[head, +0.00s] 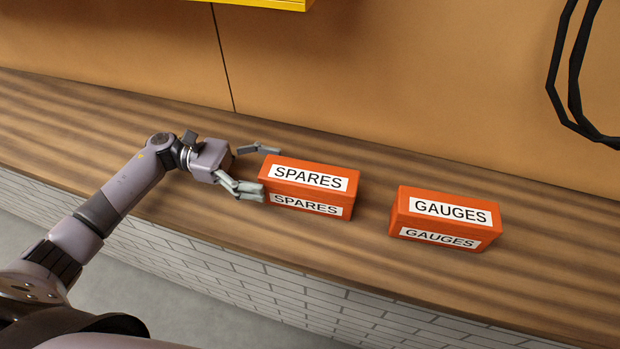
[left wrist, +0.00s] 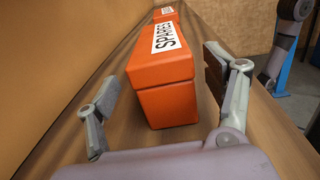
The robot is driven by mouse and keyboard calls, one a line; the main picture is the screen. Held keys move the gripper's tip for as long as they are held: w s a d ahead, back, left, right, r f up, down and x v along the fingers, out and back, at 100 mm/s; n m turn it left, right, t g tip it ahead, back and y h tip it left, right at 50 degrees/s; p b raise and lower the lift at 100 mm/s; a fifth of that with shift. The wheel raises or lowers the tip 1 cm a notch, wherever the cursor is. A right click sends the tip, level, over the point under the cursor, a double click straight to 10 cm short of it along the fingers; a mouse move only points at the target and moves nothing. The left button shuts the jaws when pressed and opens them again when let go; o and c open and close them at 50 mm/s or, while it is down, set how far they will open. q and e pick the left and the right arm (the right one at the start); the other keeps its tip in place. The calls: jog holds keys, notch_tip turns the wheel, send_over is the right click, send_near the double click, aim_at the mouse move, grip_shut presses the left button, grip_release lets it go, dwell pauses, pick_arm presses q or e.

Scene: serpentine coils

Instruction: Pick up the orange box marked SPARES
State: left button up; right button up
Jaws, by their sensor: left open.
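The orange box marked SPARES (head: 312,204) stands on the wooden counter, with white labels on its top and front. In the left wrist view the SPARES box (left wrist: 163,88) lies straight ahead, its near end between the fingertips. My left gripper (head: 261,172) is open at the left end of the box, one finger towards the back and one towards the front. In the left wrist view a gap shows between each finger and the box. My right gripper is not in view.
A second orange box, marked GAUGES (head: 444,233), stands to the right on the same counter (head: 190,215). A tan wall rises behind. A black cable loop (head: 570,85) hangs at the right, and a yellow object (head: 270,4) is at the top. Clear counter lies between the boxes.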

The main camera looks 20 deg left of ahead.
aim_at(294, 177)
pick_arm(q)
jog(key=shift+d, duration=0.6)
jog(key=shift+d+r+p, duration=0.1)
jog(key=shift+d+p, duration=0.1)
jog(key=shift+p, duration=0.1)
jog(key=shift+d+r+p, duration=0.1)
jog(key=shift+d+p, duration=0.25)
jog(key=shift+p, duration=0.05)
jog(key=d+p, duration=0.2)
jog(key=d, duration=0.1)
jog(key=shift+d, duration=0.55)
jog(key=shift+f, duration=0.25)
jog(key=shift+a, duration=0.1)
jog(key=shift+c, duration=0.7)
jog(key=c, duration=1.5)
jog(key=shift+r, duration=0.1)
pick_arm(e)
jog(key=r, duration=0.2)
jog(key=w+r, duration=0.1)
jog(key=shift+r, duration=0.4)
